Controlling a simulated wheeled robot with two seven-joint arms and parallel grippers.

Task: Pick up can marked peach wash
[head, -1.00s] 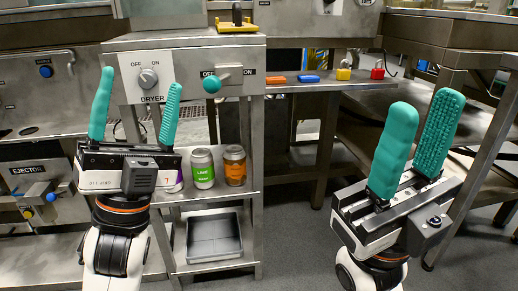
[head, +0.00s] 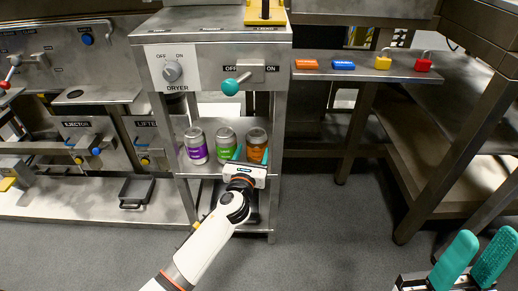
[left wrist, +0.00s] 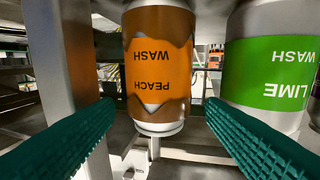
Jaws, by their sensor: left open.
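The peach wash can (head: 257,147) has an orange and brown label and stands on the shelf under the dryer panel, rightmost of the cans. In the left wrist view the peach wash can (left wrist: 158,70) appears upside down, label facing me, between and beyond my fingers. My left gripper (head: 247,155) reaches to the shelf front, open, with its teal fingers (left wrist: 160,125) apart and nothing between their tips that I can see gripped. In the head view the fingers are partly hidden against the cans. My right gripper (head: 473,262) is at the lower right, open and empty, fingers apart.
A green lime wash can (head: 226,141) stands left of the peach can, close beside it; it also shows in the left wrist view (left wrist: 272,75). A purple-labelled can (head: 196,146) is further left. A metal shelf post (head: 277,130) stands just right of the peach can.

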